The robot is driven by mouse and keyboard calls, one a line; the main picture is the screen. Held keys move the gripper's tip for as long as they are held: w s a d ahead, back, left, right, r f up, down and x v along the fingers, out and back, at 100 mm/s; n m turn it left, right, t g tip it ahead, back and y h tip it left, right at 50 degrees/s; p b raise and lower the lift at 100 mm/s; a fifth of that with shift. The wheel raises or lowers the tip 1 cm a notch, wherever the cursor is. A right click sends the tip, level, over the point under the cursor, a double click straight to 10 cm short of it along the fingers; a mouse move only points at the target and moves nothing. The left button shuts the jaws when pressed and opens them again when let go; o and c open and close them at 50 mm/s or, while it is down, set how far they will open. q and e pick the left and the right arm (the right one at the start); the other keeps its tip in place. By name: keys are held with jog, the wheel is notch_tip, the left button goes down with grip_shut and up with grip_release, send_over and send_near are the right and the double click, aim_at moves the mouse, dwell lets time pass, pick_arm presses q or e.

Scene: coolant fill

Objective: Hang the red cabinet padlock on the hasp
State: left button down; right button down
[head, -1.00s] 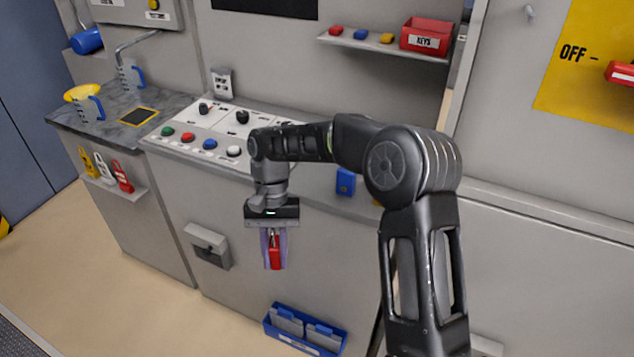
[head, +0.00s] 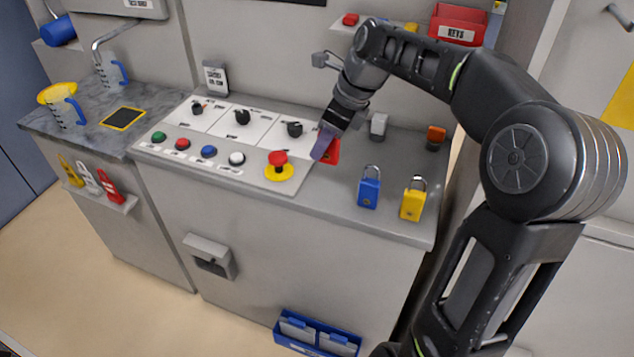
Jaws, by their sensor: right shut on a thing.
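My right gripper (head: 323,147) reaches in from the right, tilted, over the counter just right of the red emergency button. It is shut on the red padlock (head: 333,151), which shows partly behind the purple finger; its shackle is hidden. I cannot tell whether the padlock touches the counter. A grey fitting (head: 210,256) on the cabinet front below the panel may be the hasp; nothing hangs on it. My left gripper is not in view.
A blue padlock (head: 369,189) and a yellow padlock (head: 412,201) stand upright on the counter (head: 330,205). A grey item (head: 378,126) and an orange item (head: 436,136) stand behind them. The red button (head: 279,165) is close left. A blue bin (head: 316,335) sits low in front.

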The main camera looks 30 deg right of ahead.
aim_at(323, 162)
jog(key=shift+s+r, duration=0.1)
jog(key=shift+f, duration=2.5)
jog(key=shift+f, duration=0.2)
notch_tip(323, 162, down, 4)
jog(key=shift+f+p, duration=0.15)
jog(key=shift+p, duration=0.35)
